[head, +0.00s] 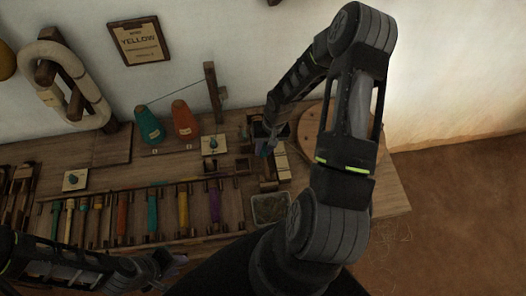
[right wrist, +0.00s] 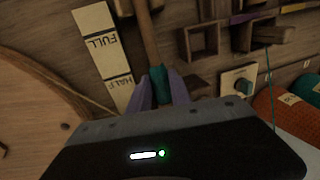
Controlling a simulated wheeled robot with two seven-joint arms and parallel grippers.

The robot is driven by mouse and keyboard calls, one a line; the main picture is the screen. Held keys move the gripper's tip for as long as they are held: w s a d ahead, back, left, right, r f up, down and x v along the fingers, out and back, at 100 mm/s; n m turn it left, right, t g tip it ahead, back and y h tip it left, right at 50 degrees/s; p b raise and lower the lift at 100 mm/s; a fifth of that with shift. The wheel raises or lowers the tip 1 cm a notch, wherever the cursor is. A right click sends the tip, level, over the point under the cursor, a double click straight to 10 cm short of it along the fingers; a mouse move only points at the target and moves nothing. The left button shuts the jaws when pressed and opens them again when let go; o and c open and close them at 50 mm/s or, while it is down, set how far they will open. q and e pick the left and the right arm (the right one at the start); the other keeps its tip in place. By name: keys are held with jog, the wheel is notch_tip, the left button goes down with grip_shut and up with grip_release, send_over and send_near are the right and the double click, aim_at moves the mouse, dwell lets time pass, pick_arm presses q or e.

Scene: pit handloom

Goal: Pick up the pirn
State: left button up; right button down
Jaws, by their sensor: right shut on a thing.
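My right gripper (head: 266,148) is over the bench beside the small dark holder in the head view. In the right wrist view its two purple fingers (right wrist: 161,92) are shut on a pirn with teal winding (right wrist: 160,82), and its brown wooden shaft points away past the fingertips. The held pirn is mostly hidden in the head view. Other pirns lie in a rack, among them orange (head: 122,212), teal (head: 152,211) and yellow (head: 183,208) ones. My left gripper (head: 172,266) is at the bottom, in front of the bench; its jaw opening is unclear.
A teal cone (head: 149,124) and an orange cone (head: 182,119) stand behind the rack. A FULL/HALF gauge strip (right wrist: 101,42) lies beside the held pirn. A bin (head: 270,207) sits at the front and a round wooden disc (head: 312,128) at right. A YELLOW sign (head: 140,41) hangs behind.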

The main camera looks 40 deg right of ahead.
aim_at(263, 149)
jog(key=shift+r, duration=0.1)
dwell(0.3)
notch_tip(263, 149, up, 10)
jog(key=b, duration=0.1)
dwell(0.5)
jog(key=shift+w+a, duration=0.1)
dwell(0.4)
jog(key=w+a+n, duration=0.3)
jog(key=a, duration=0.4)
jog(key=w+a+n+g, duration=0.1)
jog(key=w+a, duration=0.3)
jog(key=a, duration=0.4)
jog(key=shift+w+a+r+n, duration=0.15)
jog(key=shift+w+n, duration=0.05)
jog(key=shift+n, duration=0.7)
jog(key=shift+a, duration=0.1)
